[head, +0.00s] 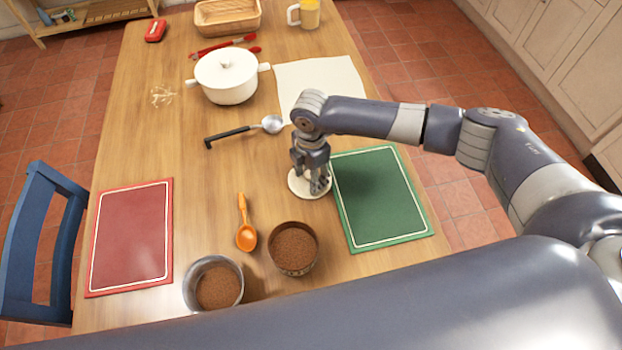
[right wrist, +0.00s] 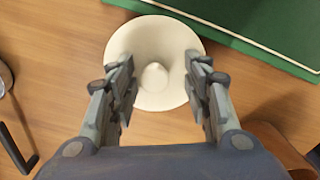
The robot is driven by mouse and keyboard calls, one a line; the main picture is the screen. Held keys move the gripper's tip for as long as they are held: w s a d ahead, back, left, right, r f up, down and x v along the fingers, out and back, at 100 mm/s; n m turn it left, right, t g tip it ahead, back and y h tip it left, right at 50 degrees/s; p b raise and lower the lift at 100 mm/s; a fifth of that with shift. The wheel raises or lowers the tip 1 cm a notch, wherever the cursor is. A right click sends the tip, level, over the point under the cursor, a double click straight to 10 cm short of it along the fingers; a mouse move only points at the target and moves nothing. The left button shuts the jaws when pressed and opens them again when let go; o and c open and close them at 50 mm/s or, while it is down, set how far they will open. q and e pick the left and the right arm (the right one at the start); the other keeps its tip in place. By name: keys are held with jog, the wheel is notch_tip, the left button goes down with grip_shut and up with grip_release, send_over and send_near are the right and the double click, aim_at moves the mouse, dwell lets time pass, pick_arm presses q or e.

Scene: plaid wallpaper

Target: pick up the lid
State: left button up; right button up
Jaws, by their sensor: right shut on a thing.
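The lid (head: 299,189) is a round, cream-white disc at the left edge of the green mat. In the right wrist view the lid (right wrist: 155,42) shows from above with a small rounded knob in its middle. My right gripper (head: 316,186) points down over it and is shut on it, with one finger on each side of the knob. In the right wrist view the gripper (right wrist: 162,95) partly covers the lid's sides. I cannot tell whether the lid touches the table. My left gripper is not in view.
The green mat (head: 383,197) lies right of the lid. Two containers of brown grounds (head: 294,249) (head: 217,287) and an orange scoop (head: 245,235) stand in front. A ladle (head: 235,133), a white pot (head: 226,78) and a pale cloth (head: 318,80) lie behind. A red mat (head: 131,237) is left.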

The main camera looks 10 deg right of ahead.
jog(key=shift+s+f, duration=0.15)
jog(key=shift+f, duration=0.2)
